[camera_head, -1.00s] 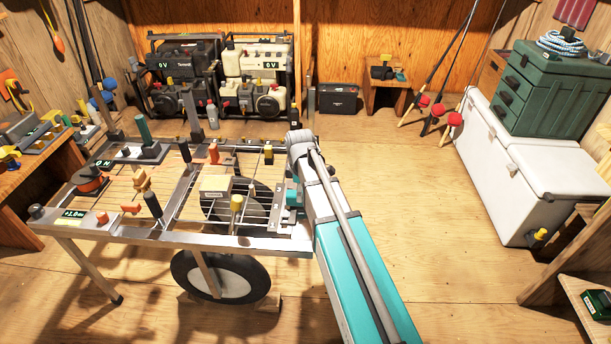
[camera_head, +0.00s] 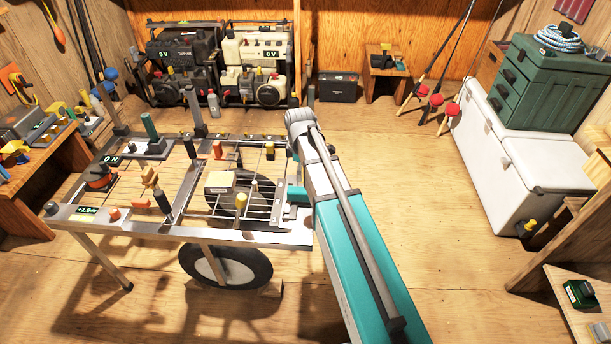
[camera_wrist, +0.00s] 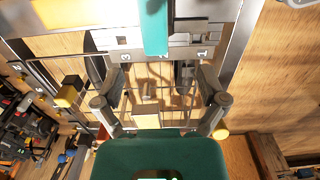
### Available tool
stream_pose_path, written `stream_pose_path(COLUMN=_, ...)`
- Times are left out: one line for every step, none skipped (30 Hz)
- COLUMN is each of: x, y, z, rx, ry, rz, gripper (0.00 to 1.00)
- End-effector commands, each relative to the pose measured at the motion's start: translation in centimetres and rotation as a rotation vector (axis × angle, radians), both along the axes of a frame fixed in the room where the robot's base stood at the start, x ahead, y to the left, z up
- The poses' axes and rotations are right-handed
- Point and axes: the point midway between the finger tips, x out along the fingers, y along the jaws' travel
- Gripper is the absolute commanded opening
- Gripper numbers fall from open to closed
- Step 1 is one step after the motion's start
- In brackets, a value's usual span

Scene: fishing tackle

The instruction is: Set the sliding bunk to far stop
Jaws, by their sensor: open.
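A metal-framed cart (camera_head: 130,222) with slatted bays stands at the left of the head view. A teal block (camera_head: 297,193) sits at its right end, beside my arm. In the wrist view a teal bar (camera_wrist: 154,28) lies over a grey metal piece (camera_wrist: 205,30), near the marks 3, 2 and 1. This may be the sliding bunk; I cannot tell for sure. My gripper (camera_wrist: 162,78) is open and empty, its two fingers spread just below the marks, with the teal bar ahead between them.
The floor (camera_head: 400,190) right of my arm is clear.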

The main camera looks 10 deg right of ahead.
Motion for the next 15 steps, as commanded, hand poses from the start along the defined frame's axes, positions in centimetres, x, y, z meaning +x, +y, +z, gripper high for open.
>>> stream_pose_path(x=0.0, y=0.0, z=0.9, rx=0.0, ry=0.0, rz=0.0, gripper=0.91)
stream_pose_path(x=0.0, y=0.0, z=1.1, rx=0.0, ry=0.0, rz=0.0, gripper=0.91)
stream_pose_path(x=0.0, y=0.0, z=1.5, rx=0.0, ry=0.0, rz=0.0, gripper=0.91)
stream_pose_path(x=0.0, y=0.0, z=1.7, rx=0.0, ry=0.0, rz=0.0, gripper=0.91)
stream_pose_path(x=-0.4, y=0.0, z=1.5, rx=0.0, ry=0.0, rz=-0.018, gripper=0.91)
stream_pose_path(x=-0.9, y=0.0, z=1.3, rx=0.0, ry=0.0, rz=-0.047, gripper=0.91)
stream_pose_path(x=-1.2, y=0.0, z=1.3, rx=0.0, ry=0.0, rz=-0.067, gripper=0.91)
stream_pose_path(x=-1.4, y=0.0, z=1.4, rx=0.0, ry=0.0, rz=-0.088, gripper=0.91)
stream_pose_path(x=-1.8, y=0.0, z=1.4, rx=0.0, ry=0.0, rz=-0.115, gripper=0.91)
stream_pose_path(x=-2.1, y=0.0, z=1.4, rx=0.0, ry=0.0, rz=-0.135, gripper=0.91)
stream_pose_path(x=-2.3, y=0.0, z=1.5, rx=0.0, ry=0.0, rz=-0.155, gripper=0.91)
stream_pose_path(x=-2.7, y=0.0, z=1.5, rx=0.0, ry=0.0, rz=-0.183, gripper=0.91)
stream_pose_path(x=-2.9, y=0.0, z=1.5, rx=0.0, ry=0.0, rz=-0.203, gripper=0.91)
stream_pose_path(x=-3.2, y=0.0, z=1.5, rx=0.0, ry=0.0, rz=-0.223, gripper=0.91)
stream_pose_path(x=-3.5, y=0.0, z=1.6, rx=0.0, ry=0.0, rz=-0.25, gripper=0.91)
